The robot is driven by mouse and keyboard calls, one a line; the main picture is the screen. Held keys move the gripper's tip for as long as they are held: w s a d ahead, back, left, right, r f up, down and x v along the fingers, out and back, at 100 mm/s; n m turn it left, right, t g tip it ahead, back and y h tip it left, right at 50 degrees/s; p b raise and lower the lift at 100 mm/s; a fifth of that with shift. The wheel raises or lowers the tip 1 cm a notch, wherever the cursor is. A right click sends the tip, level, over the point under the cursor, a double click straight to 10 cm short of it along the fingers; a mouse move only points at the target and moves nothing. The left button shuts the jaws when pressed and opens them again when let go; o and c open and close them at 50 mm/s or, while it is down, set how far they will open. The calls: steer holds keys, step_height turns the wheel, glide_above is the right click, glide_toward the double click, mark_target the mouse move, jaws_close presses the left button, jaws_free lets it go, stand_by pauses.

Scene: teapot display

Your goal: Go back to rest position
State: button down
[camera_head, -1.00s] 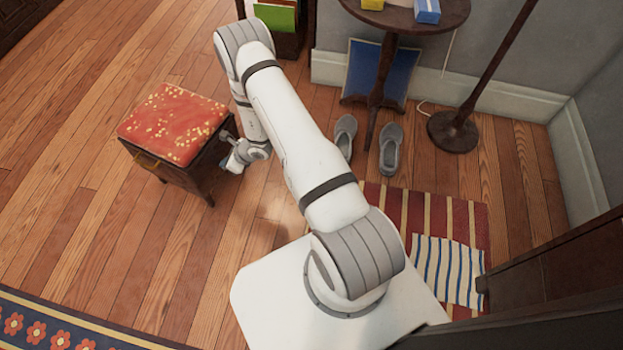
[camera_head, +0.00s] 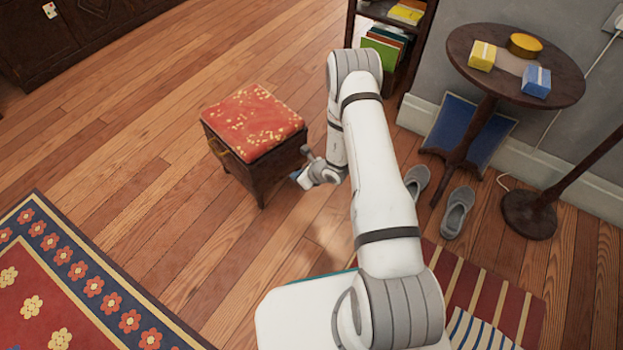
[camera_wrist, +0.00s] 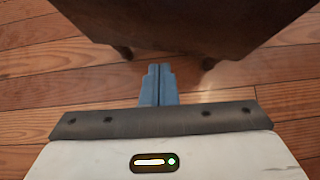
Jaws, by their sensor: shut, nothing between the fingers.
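My arm (camera_head: 380,185) reaches out over my white base and bends down at the elbow. My gripper (camera_head: 299,178) hangs low in front of the near right side of the wooden stool with a red cushion (camera_head: 253,122). In the wrist view, the two blue fingers of my gripper (camera_wrist: 159,72) are pressed together and empty. They point toward the dark side of the stool (camera_wrist: 180,25), and a strip of floor shows between them and its legs. The fingertips are small and partly hidden in the head view.
A round table (camera_head: 510,62) with small boxes stands at the right, above grey slippers (camera_head: 457,212). A lamp stand (camera_head: 530,212) is beside it. A bookshelf (camera_head: 392,45) stands behind my arm. A flowered rug (camera_head: 70,290) lies at the lower left. Floor left of the stool is clear.

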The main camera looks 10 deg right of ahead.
steer(key=p+v, duration=0.3)
steer(key=v, duration=0.7)
steer(key=s+a+r+n+g+y+p, duration=0.1)
steer(key=s+a+r+n+p, duration=0.25)
steer(key=r, duration=0.95)
steer(key=a+r+n+g+y+p, duration=0.15)
steer(key=r+n+p, duration=0.4)
steer(key=r, duration=0.75)
steer(key=s+a+r+n+g+p, duration=0.1)
steer(key=a+r+n+p, duration=0.3)
steer(key=r, duration=0.9)
steer(key=s+d+r+n+h+p, duration=0.3)
steer(key=s+r+p, duration=0.3)
steer(key=r, duration=0.5)
steer(key=s+d+r+n+h+p, duration=0.2)
steer(key=s+r+n+p, duration=0.4)
steer(key=r, duration=0.6)
steer(key=s+d+r+n+h+p, duration=0.3)
steer(key=s+d+r+n+p, duration=0.2)
steer(key=s+r, duration=0.3)
step_height(320, 180, up, 3)
steer(key=shift+s+r+h+p, duration=0.25)
steer(key=shift+h+p, duration=0.1)
steer(key=shift+p, duration=0.15)
steer(key=shift+d, duration=0.1)
